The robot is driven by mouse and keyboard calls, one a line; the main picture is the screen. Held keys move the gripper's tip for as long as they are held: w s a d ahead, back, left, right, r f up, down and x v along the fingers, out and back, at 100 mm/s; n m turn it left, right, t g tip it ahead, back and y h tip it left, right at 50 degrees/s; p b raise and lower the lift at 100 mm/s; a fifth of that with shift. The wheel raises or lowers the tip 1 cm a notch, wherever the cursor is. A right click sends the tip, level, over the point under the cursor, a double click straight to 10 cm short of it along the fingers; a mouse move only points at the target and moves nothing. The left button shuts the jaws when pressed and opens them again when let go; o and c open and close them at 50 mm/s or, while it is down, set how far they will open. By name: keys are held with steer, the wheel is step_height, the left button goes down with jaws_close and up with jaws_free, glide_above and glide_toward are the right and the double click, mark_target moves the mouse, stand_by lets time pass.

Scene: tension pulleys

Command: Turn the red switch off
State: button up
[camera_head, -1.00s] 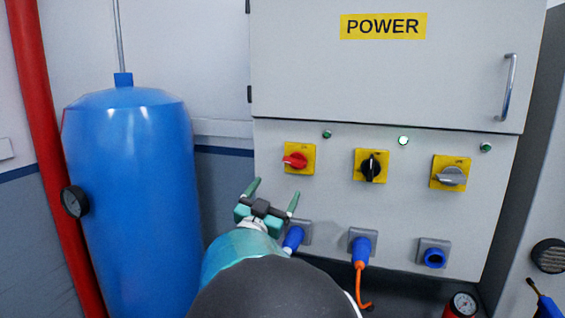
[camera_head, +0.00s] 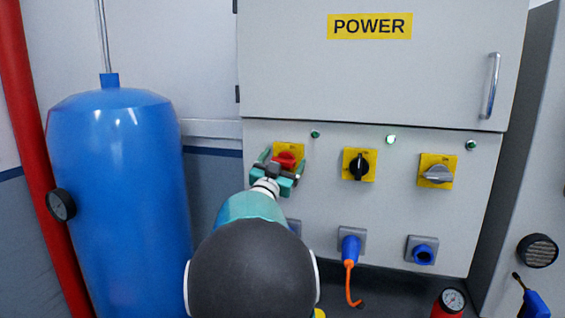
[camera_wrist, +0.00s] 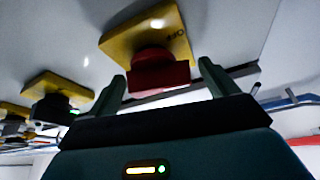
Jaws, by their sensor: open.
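The red switch (camera_head: 286,160) sits on a yellow plate at the left of the row on the grey power cabinet. In the wrist view the red switch (camera_wrist: 157,72) lies between the spread fingers, with its yellow plate (camera_wrist: 120,43) behind it. My gripper (camera_head: 283,157) is open in front of the red switch, one finger on each side. The gripper also shows in the wrist view (camera_wrist: 164,78). I cannot tell whether the fingers touch the switch. The gripper body hides part of the plate.
A black switch (camera_head: 359,167) and a grey switch (camera_head: 437,174) sit to the right. Below are blue sockets (camera_head: 422,252) and a plug with an orange cable (camera_head: 351,247). A blue tank (camera_head: 118,200) and red pipe (camera_head: 27,120) stand at the left.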

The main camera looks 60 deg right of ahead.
steer(key=shift+c, duration=0.4)
steer(key=c, duration=0.9)
steer(key=shift+f+n+t, duration=0.1)
steer(key=shift+n+t, duration=1)
steer(key=shift+n, duration=1)
steer(key=o, duration=1)
steer(key=shift+a, duration=0.1)
steer(key=v, duration=1.3)
steer(key=shift+a, duration=0.35)
